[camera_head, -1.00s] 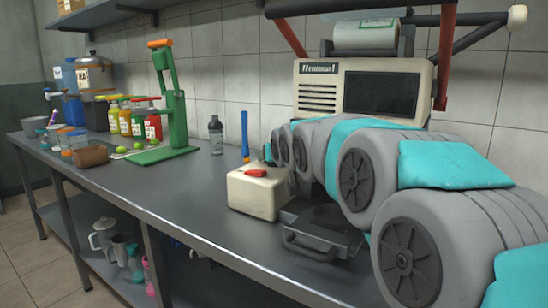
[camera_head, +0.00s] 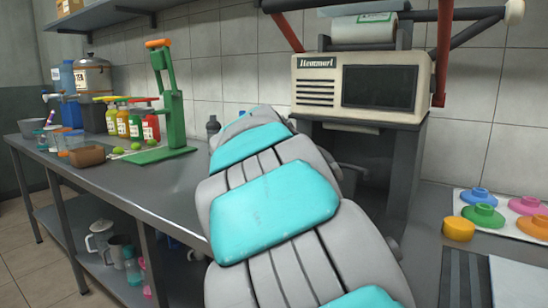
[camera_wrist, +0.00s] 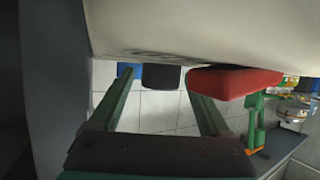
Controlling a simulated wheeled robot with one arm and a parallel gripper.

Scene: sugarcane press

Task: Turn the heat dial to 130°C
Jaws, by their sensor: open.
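In the wrist view, a cream box (camera_wrist: 200,25) fills the top of the picture, close to my gripper. A short dark round knob (camera_wrist: 161,77) and a red lever-like part (camera_wrist: 235,82) stick out from it. The knob may be the heat dial; no temperature marks can be read. My gripper (camera_wrist: 160,84) is open, and its two green fingers point toward the box with the knob between their tips in the picture. I cannot tell whether they touch it.
A cream machine (camera_head: 314,80) stands against the wall. A green press (camera_head: 173,120), several bottles (camera_head: 123,123) and a brown bowl (camera_head: 86,155) are on the counter (camera_head: 140,190) at left. Coloured lids (camera_head: 483,215) lie on a tray at right.

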